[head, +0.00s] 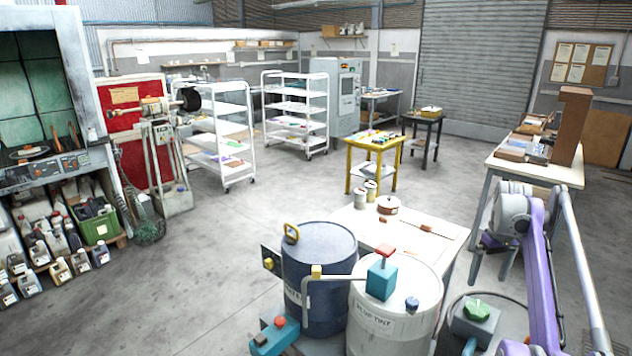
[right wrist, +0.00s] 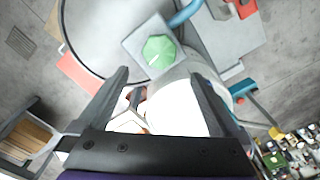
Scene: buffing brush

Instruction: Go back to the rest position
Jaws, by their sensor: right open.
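My right arm (head: 540,270) comes in at the right of the head view, bent, with its lower end at the bottom edge. My right gripper (right wrist: 160,88) shows in the right wrist view with its two dark fingers wide apart and nothing held between them. Beyond the fingertips is a green knob (right wrist: 160,51) on a grey block, over a drum top. The green knob also shows in the head view (head: 477,310), just left of my right arm. My left gripper is not in view. A buffing machine (head: 165,140) with a dark round wheel (head: 190,98) stands at the back left.
A blue drum (head: 320,285) and a white drum (head: 393,320) with a teal pump head (head: 382,280) stand close in front. A white table (head: 445,238) is behind them. A workbench (head: 540,172) is near my right arm. The floor at centre left is clear.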

